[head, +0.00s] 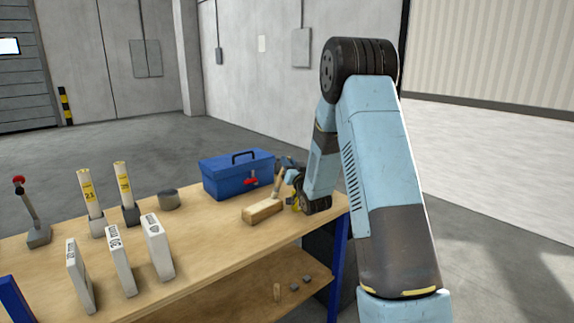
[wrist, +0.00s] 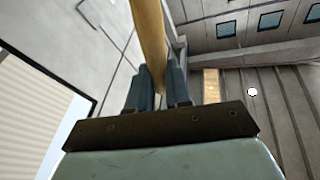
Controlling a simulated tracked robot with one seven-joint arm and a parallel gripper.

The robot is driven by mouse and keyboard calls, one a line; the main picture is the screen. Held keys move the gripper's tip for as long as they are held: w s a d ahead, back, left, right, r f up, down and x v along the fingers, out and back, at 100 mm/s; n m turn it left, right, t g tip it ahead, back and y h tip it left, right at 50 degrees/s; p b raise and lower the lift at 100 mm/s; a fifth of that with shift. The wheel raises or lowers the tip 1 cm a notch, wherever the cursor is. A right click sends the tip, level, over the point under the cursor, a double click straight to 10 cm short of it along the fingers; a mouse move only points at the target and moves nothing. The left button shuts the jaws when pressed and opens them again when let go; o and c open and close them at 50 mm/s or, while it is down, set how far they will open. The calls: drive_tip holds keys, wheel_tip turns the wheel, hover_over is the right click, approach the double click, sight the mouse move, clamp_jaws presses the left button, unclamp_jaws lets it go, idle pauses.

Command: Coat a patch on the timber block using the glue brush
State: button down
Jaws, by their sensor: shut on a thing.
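The timber block (head: 262,212) lies flat on the workbench, in front of the blue toolbox. The glue brush (head: 278,181) stands a little tilted over the right part of the block, its lower end at the block's top. I cannot tell whether it touches. My gripper (head: 287,178) is beside the brush, at the right. In the wrist view, my gripper's two blue-grey fingers (wrist: 157,88) are shut on the brush's pale wooden handle (wrist: 149,35). The bristles and the block's glued patch, if any, are too small to tell.
The blue toolbox (head: 236,175) stands just behind the block. A dark round tin (head: 168,199), two labelled tubes (head: 124,190), three white upright boxes (head: 118,260) and a red-knobbed lever (head: 34,215) stand left. The bench front (head: 225,250) near the block is clear.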

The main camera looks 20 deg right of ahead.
drive_tip(key=shift+w+d, duration=0.2)
drive_tip(key=shift+d, duration=0.2)
drive_tip(key=shift+w+r, duration=0.15)
drive_tip(key=shift+r, duration=0.1)
drive_tip(key=shift+s+r, duration=0.2)
drive_tip(key=shift+r, duration=1)
drive_tip(key=shift+w+r, duration=0.1)
drive_tip(key=shift+r, duration=2.4)
